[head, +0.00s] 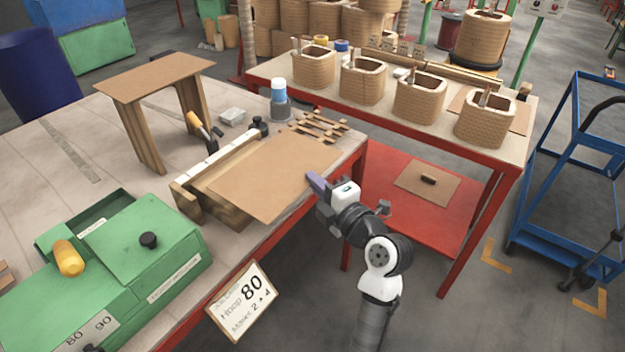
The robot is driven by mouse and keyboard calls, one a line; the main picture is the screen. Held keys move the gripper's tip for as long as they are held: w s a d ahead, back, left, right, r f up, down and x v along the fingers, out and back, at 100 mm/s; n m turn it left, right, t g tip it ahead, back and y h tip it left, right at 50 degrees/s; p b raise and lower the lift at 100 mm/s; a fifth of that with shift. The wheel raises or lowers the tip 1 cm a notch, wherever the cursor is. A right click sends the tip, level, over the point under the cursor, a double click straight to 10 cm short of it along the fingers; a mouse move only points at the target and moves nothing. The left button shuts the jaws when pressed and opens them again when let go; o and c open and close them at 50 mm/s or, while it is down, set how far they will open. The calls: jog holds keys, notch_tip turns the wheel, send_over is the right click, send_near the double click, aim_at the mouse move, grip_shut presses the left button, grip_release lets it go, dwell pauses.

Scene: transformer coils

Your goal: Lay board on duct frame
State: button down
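A flat brown board (275,177) lies level or nearly so at the near right of the white-topped table. Its left part covers some of a wooden trough-like frame (186,197), which may be the duct frame; I cannot tell whether they touch. My gripper (316,184) is at the board's right edge, with a purple finger over that edge. It appears shut on the board; the lower finger is hidden. A lattice of thin wooden strips (325,127) lies just behind the board. Another brown board (155,76) rests on upright panels at the back left.
A green box unit (150,235) stands at the front left. Wound coils (363,80) line the rear table. A blue cart (570,180) is at right.

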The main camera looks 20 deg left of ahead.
jog(key=shift+w+a+f+p, duration=0.2)
jog(key=shift+w+a+f, duration=0.2)
jog(key=shift+a+f, duration=0.5)
jog(key=shift+w+a+f+p, duration=0.25)
jog(key=shift+w+a+f, duration=0.2)
jog(key=shift+a, duration=0.8)
jog(key=shift+w+a+f+p, duration=0.2)
jog(key=shift+w+a+f, duration=0.15)
jog(key=shift+a+f, duration=0.6)
jog(key=shift+a+f+b, duration=0.15)
jog(key=shift+a+b, duration=0.15)
jog(key=shift+a, duration=0.8)
jog(key=c, duration=2.1)
grip_release()
jog(key=o, duration=0.5)
jog(key=b+v, duration=0.5)
jog(key=v, duration=0.8)
jog(key=shift+s+d, duration=0.15)
jog(key=shift+d, duration=0.15)
